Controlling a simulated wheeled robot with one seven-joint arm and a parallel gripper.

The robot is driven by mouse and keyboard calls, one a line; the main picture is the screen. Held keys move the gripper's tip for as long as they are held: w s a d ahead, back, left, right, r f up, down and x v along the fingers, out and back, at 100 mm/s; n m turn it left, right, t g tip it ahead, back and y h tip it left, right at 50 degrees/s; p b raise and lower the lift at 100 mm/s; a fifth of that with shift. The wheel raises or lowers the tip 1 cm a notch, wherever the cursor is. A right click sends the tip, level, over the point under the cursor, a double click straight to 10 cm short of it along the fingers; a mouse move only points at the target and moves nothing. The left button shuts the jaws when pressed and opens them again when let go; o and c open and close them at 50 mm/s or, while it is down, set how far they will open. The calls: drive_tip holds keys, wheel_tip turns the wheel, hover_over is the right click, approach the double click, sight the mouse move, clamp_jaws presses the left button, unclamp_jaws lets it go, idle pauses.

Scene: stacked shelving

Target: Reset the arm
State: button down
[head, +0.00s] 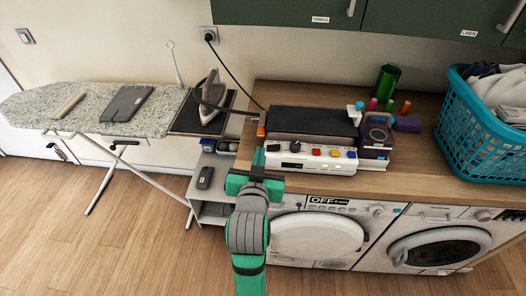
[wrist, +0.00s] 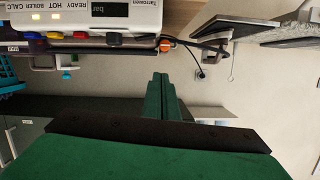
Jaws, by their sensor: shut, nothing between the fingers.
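My green arm reaches up from the bottom of the head view. My gripper (head: 258,158) is at the left front corner of the white steam station (head: 308,160), in front of the counter's left end. In the wrist view its green fingers (wrist: 161,82) are pressed together with nothing between them. The steam station's panel with coloured buttons shows at the top left of the wrist view (wrist: 90,14), which looks upside down. I cannot tell whether the fingers touch the station.
An ironing board (head: 95,105) with an iron (head: 210,92) stands left. A turquoise laundry basket (head: 480,130) is at the counter's right. Washing machines (head: 420,245) sit below. A small shelf unit (head: 207,180) stands left of my gripper. Floor at lower left (head: 70,240) is clear.

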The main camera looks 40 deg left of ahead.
drive_tip(key=s+d+f+m+t+h, duration=0.1)
drive_tip(key=s+d+f+m+h, duration=0.15)
drive_tip(key=d+f, duration=0.65)
drive_tip(key=s+d+f+m+t+h, duration=0.1)
drive_tip(key=s+d+f, duration=0.3)
drive_tip(key=d+f, duration=0.45)
drive_tip(key=s+d+f+m+h, duration=0.1)
drive_tip(key=s+d+h, duration=0.1)
drive_tip(key=s+d, duration=0.5)
drive_tip(key=s+d+f+m+h, duration=0.1)
drive_tip(key=s+d, duration=0.6)
drive_tip(key=s, duration=0.7)
drive_tip(key=shift+f+t+h, duration=0.2)
drive_tip(key=shift+t+h, duration=0.1)
drive_tip(key=shift+h, duration=0.55)
drive_tip(key=shift+d, duration=0.1)
